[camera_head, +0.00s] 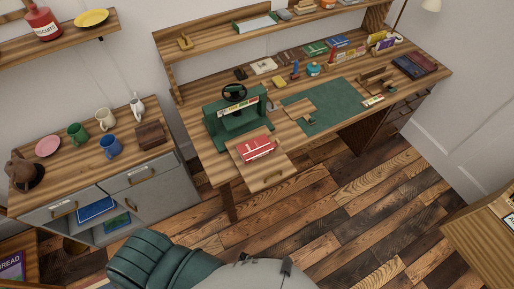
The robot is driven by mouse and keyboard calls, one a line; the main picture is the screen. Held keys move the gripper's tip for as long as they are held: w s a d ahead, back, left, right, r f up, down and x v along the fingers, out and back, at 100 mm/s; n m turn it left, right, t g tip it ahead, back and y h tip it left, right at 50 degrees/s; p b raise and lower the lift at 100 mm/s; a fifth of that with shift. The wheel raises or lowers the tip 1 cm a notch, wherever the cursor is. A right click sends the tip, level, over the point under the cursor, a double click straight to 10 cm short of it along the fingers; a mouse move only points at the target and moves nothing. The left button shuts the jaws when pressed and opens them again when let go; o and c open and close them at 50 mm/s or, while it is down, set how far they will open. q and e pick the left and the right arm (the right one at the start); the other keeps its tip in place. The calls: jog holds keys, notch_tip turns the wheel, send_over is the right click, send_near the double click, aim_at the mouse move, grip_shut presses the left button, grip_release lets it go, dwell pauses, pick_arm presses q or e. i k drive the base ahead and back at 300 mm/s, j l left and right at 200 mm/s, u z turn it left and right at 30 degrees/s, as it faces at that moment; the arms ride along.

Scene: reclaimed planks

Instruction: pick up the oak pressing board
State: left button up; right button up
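A flat light-wood board (299,108) lies on the left edge of the green mat (332,112) on the desk. It looks like the oak pressing board, though its small size makes this uncertain. Another wooden piece (376,81) lies near the mat's right edge, with details too small to tell. A green press (237,124) with a dark handwheel stands to the left of the mat. Neither of my grippers shows in the head view.
A red book (257,148) lies on the pulled-out board at the desk's front. The desk (211,165) carries several small items along its back. A cabinet (158,186) with mugs stands left. A dark green padded seat (160,265) is at the bottom. Plank floor (345,200) is clear before the desk.

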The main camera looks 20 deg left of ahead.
aim_at(297, 110)
jog(key=i+l, duration=0.85)
jog(key=l, duration=0.2)
